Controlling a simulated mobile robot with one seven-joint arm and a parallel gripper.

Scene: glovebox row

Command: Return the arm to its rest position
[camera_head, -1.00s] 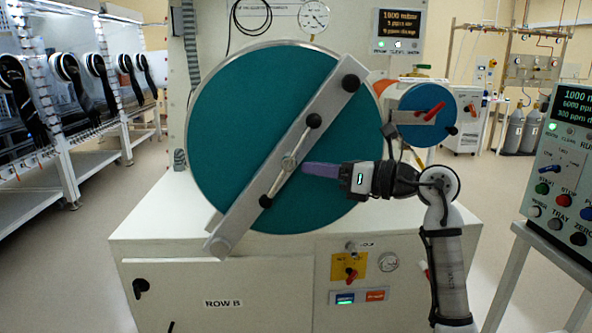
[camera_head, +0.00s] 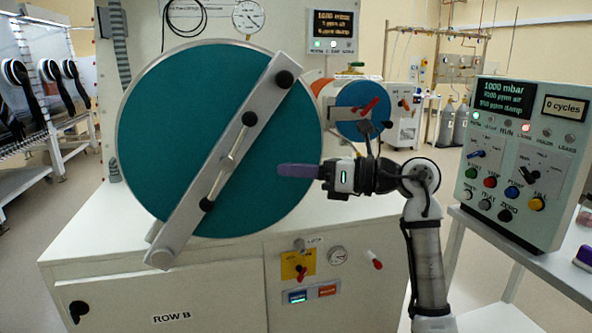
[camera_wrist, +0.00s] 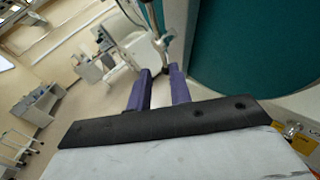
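My gripper (camera_head: 298,171) is in front of the right part of the big teal round door (camera_head: 165,130), with its purple fingers pointing left. In the wrist view my gripper (camera_wrist: 160,82) shows two purple fingers apart with nothing between them. The arm is bent, with the forearm level and the upright link at the right of the door. The fingers are apart from the door's bar handle (camera_head: 229,161) in the head view. The distance to the door surface cannot be told.
A grey diagonal clamp bar (camera_head: 190,208) crosses the door. A smaller blue round door (camera_head: 355,95) is behind my wrist. A control panel (camera_head: 515,150) stands on a table (camera_head: 500,245) at right. The white cabinet (camera_head: 170,280) lies below. Open floor (camera_head: 80,220) is at left.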

